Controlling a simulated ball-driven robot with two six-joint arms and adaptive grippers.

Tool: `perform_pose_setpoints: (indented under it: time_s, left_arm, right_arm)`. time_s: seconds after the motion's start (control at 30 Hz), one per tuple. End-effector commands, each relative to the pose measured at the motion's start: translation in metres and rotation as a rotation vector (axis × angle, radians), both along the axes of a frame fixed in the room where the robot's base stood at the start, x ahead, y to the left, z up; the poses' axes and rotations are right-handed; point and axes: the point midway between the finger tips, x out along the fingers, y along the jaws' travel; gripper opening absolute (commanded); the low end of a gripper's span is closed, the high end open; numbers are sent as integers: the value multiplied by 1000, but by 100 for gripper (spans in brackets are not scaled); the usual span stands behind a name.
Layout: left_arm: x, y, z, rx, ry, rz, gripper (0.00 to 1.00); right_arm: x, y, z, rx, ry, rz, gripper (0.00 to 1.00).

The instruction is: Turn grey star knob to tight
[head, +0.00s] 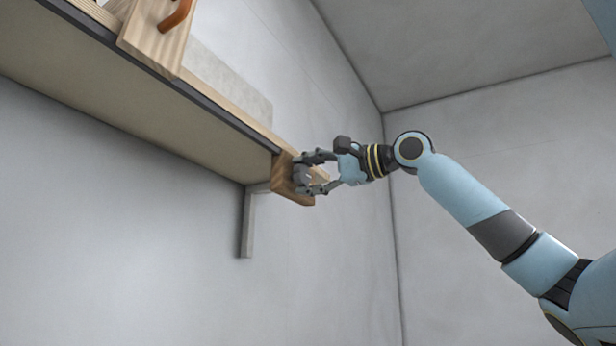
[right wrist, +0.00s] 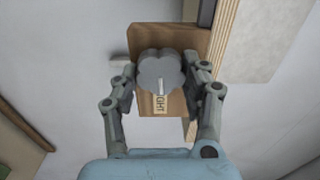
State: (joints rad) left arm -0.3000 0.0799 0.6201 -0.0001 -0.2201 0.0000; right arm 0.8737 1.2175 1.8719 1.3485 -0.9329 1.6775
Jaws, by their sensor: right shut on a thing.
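The grey star knob (right wrist: 161,70) sits on a brown wooden block (right wrist: 185,105) in the right wrist view. A white line marks the knob's lower edge, and a pale label (right wrist: 160,104) reading "GHT", partly hidden, lies just below it. My right gripper (right wrist: 162,74) has one finger on each side of the knob and is shut on it. In the head view my right gripper (head: 312,172) is at the wooden block (head: 287,180) on the shelf's end, and its fingers hide most of the knob. My left gripper is not in view.
A long shelf (head: 130,112) with a dark edge runs along the wall, held by a grey bracket (head: 247,222). The room below the shelf is clear.

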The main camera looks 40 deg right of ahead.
Motion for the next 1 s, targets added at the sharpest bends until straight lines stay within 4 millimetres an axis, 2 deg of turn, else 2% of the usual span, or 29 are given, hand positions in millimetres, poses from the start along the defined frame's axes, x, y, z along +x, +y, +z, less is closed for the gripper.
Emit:
perform_pose_setpoints:
  time_s: [0.67, 0.7, 1.0]
  left_arm:
    - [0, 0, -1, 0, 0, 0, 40]
    - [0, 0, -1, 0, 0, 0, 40]
    - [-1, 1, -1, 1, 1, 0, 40]
  right_arm:
    - [0, -1, 1, 54, 12, -1, 13]
    - [0, -1, 1, 54, 11, -1, 51]
    - [0, 0, 1, 53, 13, 0, 52]
